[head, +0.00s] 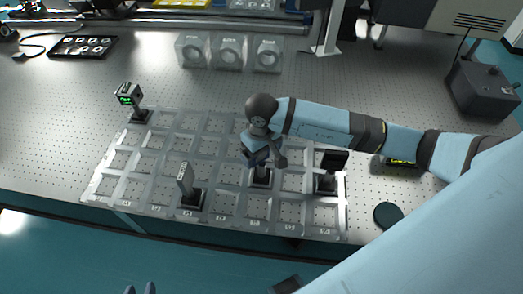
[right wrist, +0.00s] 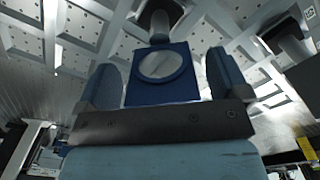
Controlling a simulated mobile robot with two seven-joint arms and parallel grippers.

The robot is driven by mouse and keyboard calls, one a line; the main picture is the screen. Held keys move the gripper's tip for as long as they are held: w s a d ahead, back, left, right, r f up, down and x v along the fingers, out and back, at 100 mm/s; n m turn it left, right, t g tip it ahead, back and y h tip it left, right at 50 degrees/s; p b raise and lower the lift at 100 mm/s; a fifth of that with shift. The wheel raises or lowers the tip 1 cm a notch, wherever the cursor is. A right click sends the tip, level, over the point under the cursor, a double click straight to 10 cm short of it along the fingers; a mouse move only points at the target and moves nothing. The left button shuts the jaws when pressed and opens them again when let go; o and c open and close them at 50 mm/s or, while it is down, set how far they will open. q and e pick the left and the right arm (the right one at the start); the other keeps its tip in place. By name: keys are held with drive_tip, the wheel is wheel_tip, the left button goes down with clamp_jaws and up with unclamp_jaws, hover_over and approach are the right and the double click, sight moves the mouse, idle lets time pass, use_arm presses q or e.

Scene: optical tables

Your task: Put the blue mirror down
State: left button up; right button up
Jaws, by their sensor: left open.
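The blue mirror (right wrist: 162,75) shows in the right wrist view as a blue square block with a round pale glass face. It sits between the two fingers of my right gripper (right wrist: 165,82), with a narrow gap on each side. In the head view the right gripper (head: 264,156) is over the gridded tray (head: 225,128), fingers spread around the mirror. A black base (head: 262,178) shows below it in a tray cell; the gripper partly hides the mirror there. My left gripper (head: 140,290) shows only its fingertips at the bottom edge, apart and empty.
Other mounted parts stand on the tray: a grey plate (head: 185,179), a black-headed mount (head: 333,160) close right, and a device with a green display (head: 130,95) at the back left. A dark disc (head: 387,215) lies right of the tray. Clear cases (head: 229,52) stand behind.

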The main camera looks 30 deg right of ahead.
drive_tip(key=shift+r, duration=0.15)
wheel_tip(320, 180, up, 12)
drive_tip(key=b, duration=0.2)
idle(0.6)
